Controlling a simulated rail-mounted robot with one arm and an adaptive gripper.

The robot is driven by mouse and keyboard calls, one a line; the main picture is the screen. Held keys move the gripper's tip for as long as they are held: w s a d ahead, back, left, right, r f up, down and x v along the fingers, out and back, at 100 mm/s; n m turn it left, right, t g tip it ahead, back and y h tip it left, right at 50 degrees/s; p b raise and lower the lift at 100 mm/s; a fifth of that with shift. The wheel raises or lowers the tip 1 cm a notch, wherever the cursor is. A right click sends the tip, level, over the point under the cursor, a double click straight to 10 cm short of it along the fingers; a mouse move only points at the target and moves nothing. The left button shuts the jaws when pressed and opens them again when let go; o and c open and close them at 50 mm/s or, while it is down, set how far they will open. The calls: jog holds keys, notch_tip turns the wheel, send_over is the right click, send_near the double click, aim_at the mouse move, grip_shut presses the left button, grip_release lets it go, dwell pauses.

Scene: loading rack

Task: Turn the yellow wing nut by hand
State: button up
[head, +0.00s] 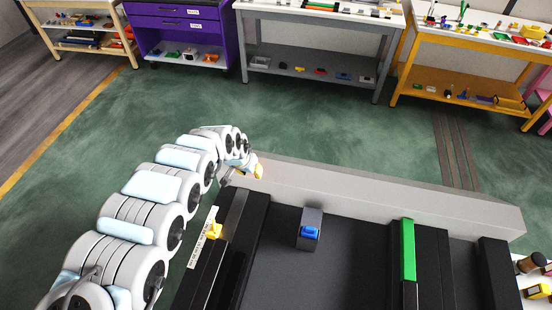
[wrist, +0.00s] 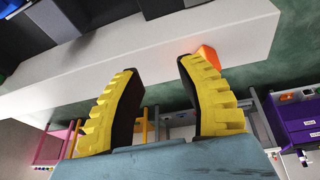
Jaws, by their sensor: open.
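A small yellow piece (head: 213,229), which looks like the yellow wing nut, sits on the black rail at the left of the rack, beside a white label strip. It is too small to make out its wings. My gripper (head: 250,172) is beyond it and to its right in the head view, near the left end of the grey beam, and apart from it. In the wrist view my gripper (wrist: 156,67) shows two ridged yellow fingers spread apart with nothing between them. The yellow piece cannot be made out in the wrist view.
The long grey beam (head: 380,196) borders the rack's far side. A blue piece (head: 310,232) on a grey block and a green bar (head: 407,250) stand in the rack. An orange piece (wrist: 209,57) shows behind one finger. A purple cabinet (head: 180,30) and benches stand beyond open floor.

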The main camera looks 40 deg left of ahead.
jog(key=w+d+r+t, duration=0.1)
jog(key=w+d+t, duration=0.1)
jog(key=w, duration=0.7)
jog(key=shift+d+r, duration=0.2)
jog(key=shift+d, duration=0.15)
jog(key=shift+f, duration=0.1)
